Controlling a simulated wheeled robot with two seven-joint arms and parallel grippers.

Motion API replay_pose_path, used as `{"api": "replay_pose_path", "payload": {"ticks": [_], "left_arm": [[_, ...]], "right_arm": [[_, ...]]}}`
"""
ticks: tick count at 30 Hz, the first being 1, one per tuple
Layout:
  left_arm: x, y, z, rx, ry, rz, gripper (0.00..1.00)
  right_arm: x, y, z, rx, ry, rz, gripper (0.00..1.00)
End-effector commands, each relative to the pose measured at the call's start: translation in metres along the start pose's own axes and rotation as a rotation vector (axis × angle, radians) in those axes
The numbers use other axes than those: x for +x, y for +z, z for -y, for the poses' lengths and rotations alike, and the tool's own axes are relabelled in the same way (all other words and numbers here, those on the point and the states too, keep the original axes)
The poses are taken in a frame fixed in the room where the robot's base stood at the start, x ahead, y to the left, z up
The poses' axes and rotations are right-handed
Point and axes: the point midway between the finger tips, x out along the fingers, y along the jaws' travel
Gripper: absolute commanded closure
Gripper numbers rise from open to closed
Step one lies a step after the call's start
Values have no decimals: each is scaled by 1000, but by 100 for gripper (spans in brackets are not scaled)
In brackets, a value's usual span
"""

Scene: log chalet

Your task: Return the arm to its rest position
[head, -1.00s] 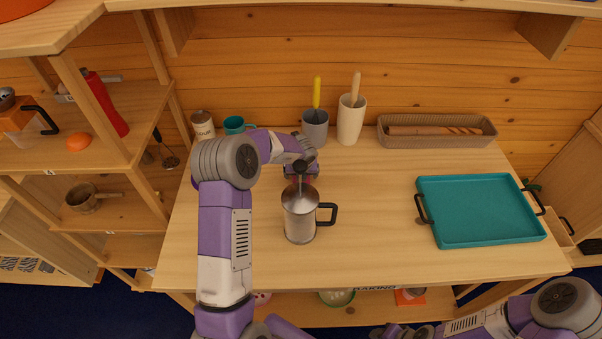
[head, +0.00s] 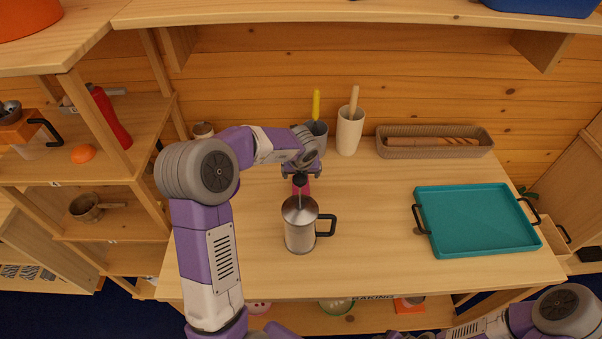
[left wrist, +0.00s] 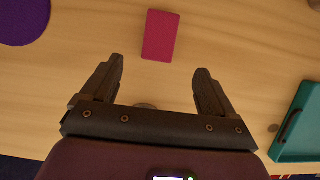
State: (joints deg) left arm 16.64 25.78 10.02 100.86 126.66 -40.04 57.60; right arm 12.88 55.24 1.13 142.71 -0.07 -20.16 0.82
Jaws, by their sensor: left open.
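My left arm reaches over the table from the left in the head view. Its gripper (head: 301,176) is above the table, just behind the metal press-type pot (head: 300,228) with a black handle and knob. In the left wrist view the two fingers (left wrist: 158,80) are spread apart with nothing between them. A pink-red rectangle (left wrist: 160,36) lies on the table beyond the fingertips; part of it shows below the gripper in the head view (head: 301,189). My right arm is low at the right in the head view; its gripper end is cut off at the bottom edge.
A teal tray (head: 478,222) with black handles lies at the right. A woven basket (head: 435,151), a white holder (head: 349,135) and a grey cup stand along the back wall. Shelves (head: 110,155) stand at the left. A purple round thing (left wrist: 22,20) shows in the wrist view.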

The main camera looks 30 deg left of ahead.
Motion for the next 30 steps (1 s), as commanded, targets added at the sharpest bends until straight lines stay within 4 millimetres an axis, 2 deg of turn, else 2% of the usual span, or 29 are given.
{"api": "replay_pose_path", "payload": {"ticks": [7,11,14,27,29,30], "left_arm": [[2,0,0,0,0,0,12],[11,-1,0,0,1,-2,12],[26,-1,0,-1,0,-2,12],[114,-1,0,1,1,-2,12],[126,-2,0,1,1,-2,12],[122,1,0,0,-1,2,12]], "right_arm": [[1,0,0,0,0,0,57],[3,0,-1,0,0,0,57],[6,0,-2,0,0,0,57],[23,-1,-8,0,0,0,57],[25,-1,-9,0,0,0,57],[23,-1,-9,0,0,0,57]]}}
